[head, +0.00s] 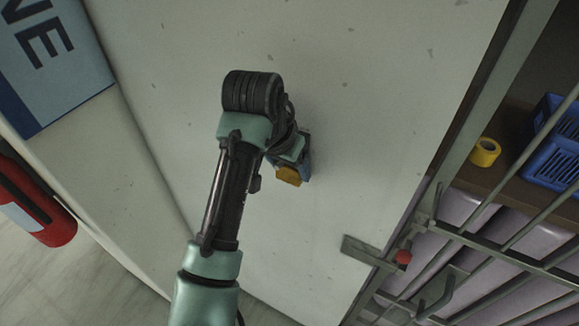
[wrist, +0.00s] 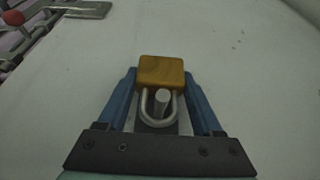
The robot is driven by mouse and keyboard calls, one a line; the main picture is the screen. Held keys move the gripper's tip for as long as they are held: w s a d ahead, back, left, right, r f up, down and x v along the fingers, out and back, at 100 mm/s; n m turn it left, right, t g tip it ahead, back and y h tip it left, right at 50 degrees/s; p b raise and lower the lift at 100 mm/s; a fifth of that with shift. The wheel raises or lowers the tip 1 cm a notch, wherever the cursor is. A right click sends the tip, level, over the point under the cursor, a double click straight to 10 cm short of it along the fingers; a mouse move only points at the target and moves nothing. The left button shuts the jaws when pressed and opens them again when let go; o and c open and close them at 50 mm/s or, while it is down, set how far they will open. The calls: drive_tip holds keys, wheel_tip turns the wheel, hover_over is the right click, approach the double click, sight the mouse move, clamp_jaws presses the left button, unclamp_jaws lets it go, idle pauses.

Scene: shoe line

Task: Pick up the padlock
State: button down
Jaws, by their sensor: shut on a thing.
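The padlock (wrist: 161,72) has a brass-yellow body and a silver U-shaped shackle. In the wrist view it sits between the blue fingers of my gripper (wrist: 160,88), body outward and shackle toward the palm. A short grey peg (wrist: 162,97) shows inside the shackle loop; I cannot tell whether the shackle still hangs on it. My gripper is shut on the padlock. In the head view the padlock (head: 288,175) shows as a yellow block at the tips of my gripper (head: 299,166), in front of the pale panel. My arm hides part of the gripper there.
The pale panel (head: 375,100) fills the middle. At right are a barred metal gate (head: 500,258), a latch with a red knob (head: 403,257), a yellow tape roll (head: 485,152) and a blue crate (head: 550,165). A red extinguisher (head: 45,225) is at left.

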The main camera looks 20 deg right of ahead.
drive_tip(key=shift+r, duration=0.1)
drive_tip(key=shift+r+b, duration=0.55)
drive_tip(key=shift+b, duration=0.05)
drive_tip(key=s+a+b, duration=0.3)
drive_tip(key=s+a, duration=0.8)
drive_tip(key=a, duration=0.3)
drive_tip(key=shift+b, duration=0.4)
drive_tip(key=shift+s, duration=0.1)
